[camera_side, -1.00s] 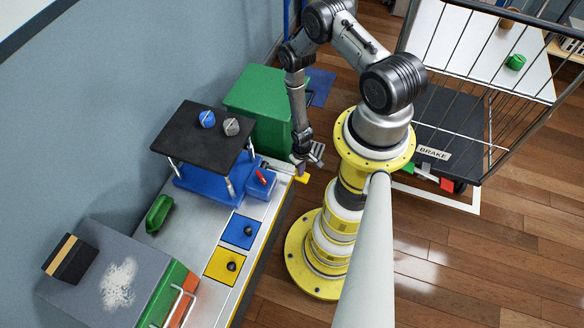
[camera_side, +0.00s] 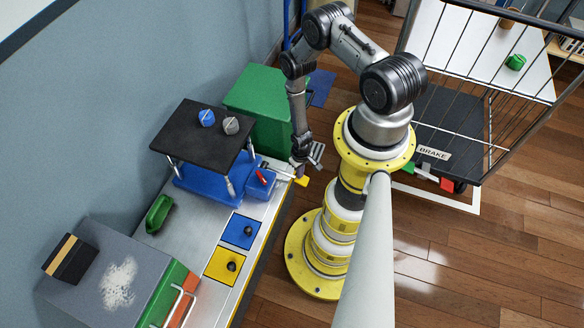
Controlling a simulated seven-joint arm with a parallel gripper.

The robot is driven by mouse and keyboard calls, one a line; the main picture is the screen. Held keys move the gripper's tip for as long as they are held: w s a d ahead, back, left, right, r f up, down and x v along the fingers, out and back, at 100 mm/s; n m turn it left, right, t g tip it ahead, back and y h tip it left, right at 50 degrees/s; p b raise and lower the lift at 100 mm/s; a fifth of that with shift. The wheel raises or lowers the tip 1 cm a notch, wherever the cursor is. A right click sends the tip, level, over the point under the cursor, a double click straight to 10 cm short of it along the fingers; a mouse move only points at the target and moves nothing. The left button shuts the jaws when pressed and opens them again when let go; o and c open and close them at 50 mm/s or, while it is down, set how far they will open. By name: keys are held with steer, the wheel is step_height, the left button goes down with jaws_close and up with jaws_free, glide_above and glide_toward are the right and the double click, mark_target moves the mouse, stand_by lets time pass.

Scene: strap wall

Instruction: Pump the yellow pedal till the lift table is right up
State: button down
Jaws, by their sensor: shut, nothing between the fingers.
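The lift table has a black top (camera_side: 203,136) raised on silver struts above a blue base (camera_side: 200,185). A blue knob-like piece (camera_side: 207,118) and a grey one (camera_side: 231,126) rest on the top. The yellow pedal (camera_side: 302,181) sticks out at the end of a bar from the blue pump block (camera_side: 262,184), past the bench's front edge. My gripper (camera_side: 298,172) points down, shut and empty, right at the pedal. Whether its fingertips touch the pedal cannot be told.
A green box (camera_side: 262,98) stands behind the lift table. A red lever (camera_side: 262,177) sits on the pump block. Blue (camera_side: 239,231) and yellow (camera_side: 226,266) plates with knobs lie nearer on the bench. A wire cart (camera_side: 455,115) stands right of my arm.

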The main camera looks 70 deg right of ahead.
step_height(320, 180, up, 7)
steer(key=shift+r, duration=0.2)
stand_by(0.5)
stand_by(0.4)
step_height(320, 180, up, 6)
stand_by(0.7)
